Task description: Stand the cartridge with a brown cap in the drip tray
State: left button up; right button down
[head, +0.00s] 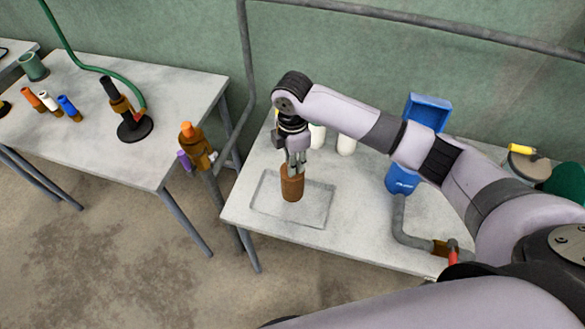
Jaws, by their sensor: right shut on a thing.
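My right gripper (294,167) points down and is shut on the top of a brown cylinder, the cartridge (292,187). The cartridge is upright. Its top end is partly hidden by the fingers, so I cannot make out the cap apart from the body. The drip tray (262,213) is a shallow, thin-rimmed rectangle on the right-hand table. The cartridge is over the tray's area in the picture; I cannot tell whether its base touches the tray. My left gripper is not in view.
Two white cylinders (346,145) stand behind my right arm. A blue container (398,178) and a grey pipe (405,228) with a red handle are right of the tray. The left table (75,120) holds small coloured cylinders and a black-based stand.

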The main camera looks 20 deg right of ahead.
notch_tip(320, 180, down, 4)
jog(key=shift+d+p, duration=0.1)
jog(key=shift+p, duration=0.2)
jog(key=shift+f, duration=0.4)
jog(key=c, duration=1.4)
grip_release()
notch_tip(320, 180, up, 12)
jog(key=shift+r+b, duration=0.15)
jog(key=shift+b, duration=0.7)
